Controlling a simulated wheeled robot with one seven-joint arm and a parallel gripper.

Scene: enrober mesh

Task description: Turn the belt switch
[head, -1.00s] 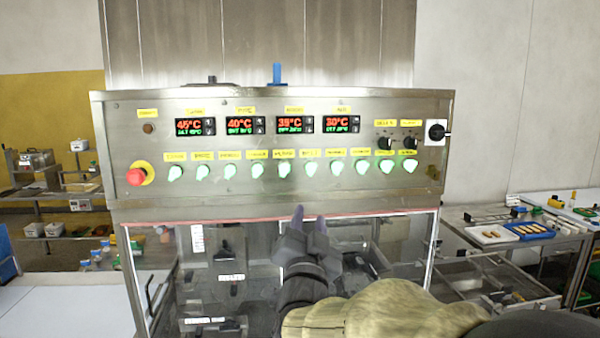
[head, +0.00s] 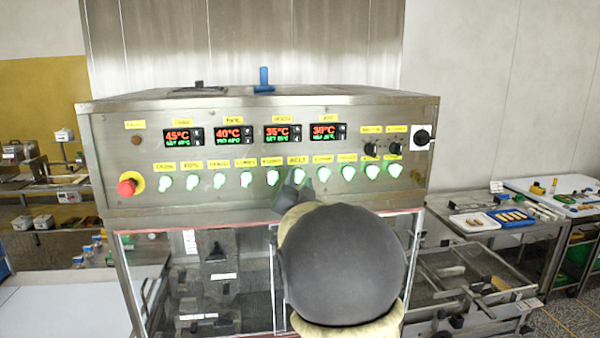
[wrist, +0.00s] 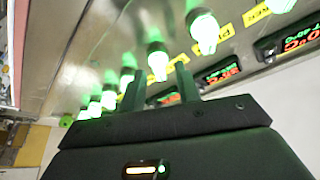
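The belt switch (head: 299,175) is a glowing green-white knob under the yellow BELT label (head: 297,160), in the row of similar knobs on the steel panel. In the head view my gripper (head: 298,181) reaches up to it from below, and my arm hides much of the gripper. In the wrist view my gripper (wrist: 160,74) has its two dark fingers apart. A lit knob (wrist: 158,62), seemingly the belt switch, shows in the gap at the fingertips. I cannot tell whether the fingers touch it.
Neighbouring knobs (head: 273,177) stand close on both sides. Temperature displays (head: 283,133) sit above the row. A red emergency stop (head: 127,187) is at the panel's left end, and a black rotary switch (head: 422,137) at its right end.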

